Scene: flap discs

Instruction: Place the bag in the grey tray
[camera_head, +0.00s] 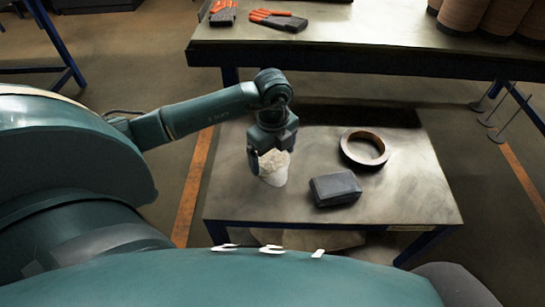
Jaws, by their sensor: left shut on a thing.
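A small pale, crumpled bag (274,168) with a whitish lower part is at the left of the low table, under my left gripper (271,152). My left gripper points down from above and is shut on the bag. I cannot tell whether the bag touches the tabletop. A dark grey, block-like thing (335,189) lies to the right of the bag, apart from it. I cannot tell whether it is the grey tray; no clearly open tray shows. My right gripper is not in view.
A dark ring (348,158) lies on the low table (420,200), behind the dark grey block. The table's right side is clear. A higher bench (400,45) behind holds orange-and-grey gloves (277,19) and several brown cylinders (463,13).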

